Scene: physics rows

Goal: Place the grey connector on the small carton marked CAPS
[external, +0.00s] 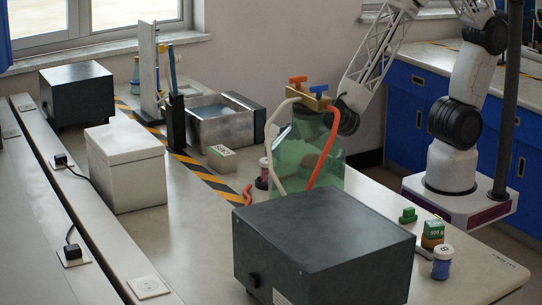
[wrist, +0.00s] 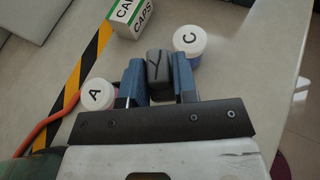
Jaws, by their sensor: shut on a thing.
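The grey connector (wrist: 158,66) is a dark grey block with a Y on top, in the wrist view. My gripper (wrist: 160,80) is shut on it, with one blue finger on each side. The small carton marked CAPS (wrist: 132,16) is white and green and lies beyond the connector, up and left of it in the wrist view. In the external view the carton (external: 221,158) stands on the table in front of the metal basin. There, the large green bottle hides my gripper and the connector.
Jar A (wrist: 97,94) is left of my fingers and jar C (wrist: 189,39) is beyond them to the right. The green bottle (external: 308,150) with orange and white hoses stands close by. A metal basin (external: 218,128) is behind the carton. A dark box (external: 320,245) fills the front.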

